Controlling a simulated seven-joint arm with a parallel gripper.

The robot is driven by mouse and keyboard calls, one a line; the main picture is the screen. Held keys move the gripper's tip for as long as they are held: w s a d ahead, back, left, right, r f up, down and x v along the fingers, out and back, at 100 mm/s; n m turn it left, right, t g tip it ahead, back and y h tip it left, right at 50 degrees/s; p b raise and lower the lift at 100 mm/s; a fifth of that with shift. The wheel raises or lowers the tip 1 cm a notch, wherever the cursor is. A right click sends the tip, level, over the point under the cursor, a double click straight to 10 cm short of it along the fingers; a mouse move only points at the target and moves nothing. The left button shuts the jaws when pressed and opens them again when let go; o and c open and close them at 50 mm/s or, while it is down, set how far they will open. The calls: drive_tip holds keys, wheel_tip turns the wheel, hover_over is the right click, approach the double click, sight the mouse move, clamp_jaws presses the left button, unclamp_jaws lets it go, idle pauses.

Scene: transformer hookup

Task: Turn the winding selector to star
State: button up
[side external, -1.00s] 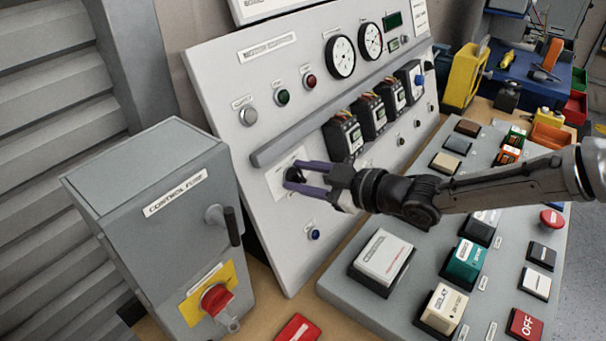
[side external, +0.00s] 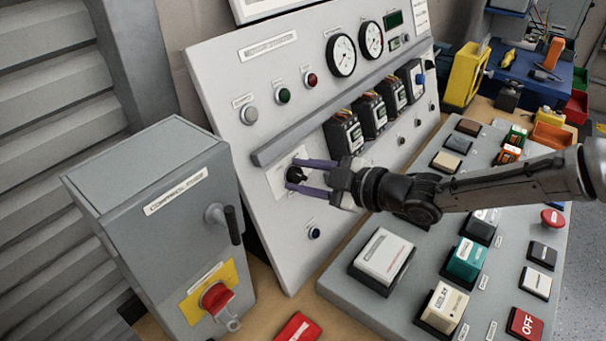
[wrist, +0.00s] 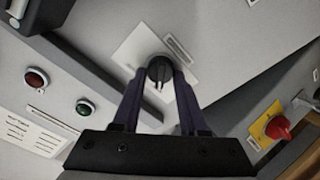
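The winding selector is a black round knob (side external: 296,173) on a white plate low on the sloping grey panel. In the wrist view the knob (wrist: 158,67) sits between my fingertips, and a pale pointer mark on it points down the picture. The plate's lettering is too small to read, so I cannot tell which position it marks. My gripper (side external: 293,176) has two purple fingers, one on each side of the knob. In the wrist view my gripper (wrist: 159,78) stands open with its tips close beside the knob; I cannot tell whether they touch it.
A grey control box (side external: 150,215) with a crank and a red rotary switch (side external: 216,298) stands left of the panel. A ledge (side external: 300,140) runs above the selector. A blue button (side external: 314,234) is below it. A sloping desk of pushbuttons (side external: 400,235) lies below my arm.

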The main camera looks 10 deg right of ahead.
drive_tip(key=o, duration=0.4)
drive_tip(key=v, duration=1.3)
drive_tip(key=shift+s+d, duration=0.25)
drive_tip(key=shift+s, duration=0.05)
drive_tip(key=shift+r, duration=0.1)
